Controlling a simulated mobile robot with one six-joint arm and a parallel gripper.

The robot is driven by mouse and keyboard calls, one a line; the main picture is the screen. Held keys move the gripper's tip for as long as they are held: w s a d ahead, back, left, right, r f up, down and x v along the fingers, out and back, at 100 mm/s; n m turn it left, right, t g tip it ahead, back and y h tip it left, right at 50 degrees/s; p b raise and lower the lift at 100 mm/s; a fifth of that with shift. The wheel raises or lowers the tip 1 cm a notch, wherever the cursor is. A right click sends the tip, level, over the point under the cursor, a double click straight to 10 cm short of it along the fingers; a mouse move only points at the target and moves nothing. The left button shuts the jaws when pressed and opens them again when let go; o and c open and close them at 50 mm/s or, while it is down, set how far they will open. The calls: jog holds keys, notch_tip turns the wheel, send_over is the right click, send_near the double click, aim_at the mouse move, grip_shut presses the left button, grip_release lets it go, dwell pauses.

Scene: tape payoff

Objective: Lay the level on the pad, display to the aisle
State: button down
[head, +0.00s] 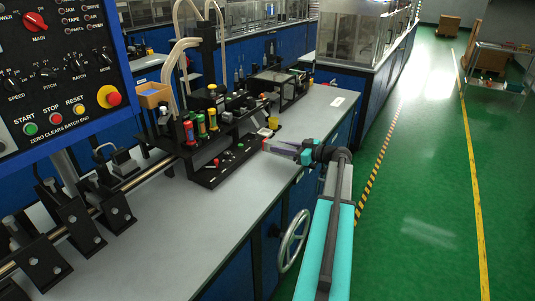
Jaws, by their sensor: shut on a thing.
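My gripper (302,155) is over the right part of the grey bench, at the end of my teal arm. It is shut on a slim, pale, bar-shaped thing (281,148), which I take to be the level. The bar sticks out to the left of the jaws, towards the black machine base, and has a reddish patch at its far end. Its display cannot be made out, and I cannot tell whether it touches the bench.
The black tape machine (215,145) with coloured cylinders stands left of my gripper. A control panel (60,70) fills the upper left. A handwheel (292,240) sticks out from the bench front. The bench top (220,225) in front is bare. The green aisle (415,190) is open.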

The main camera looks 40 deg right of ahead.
jog(key=p, duration=0.1)
send_over(267, 162)
jog(key=shift+f, duration=0.2)
jog(key=shift+s+f, duration=0.1)
jog(key=shift+f, duration=0.05)
jog(key=shift+f+p, duration=0.65)
jog(key=shift+f, duration=1)
jog(key=shift+f+b, duration=0.15)
jog(key=shift+b, duration=0.15)
jog(key=c, duration=1.4)
grip_release()
jog(key=shift+r+p, duration=0.2)
jog(key=shift+p, duration=0.15)
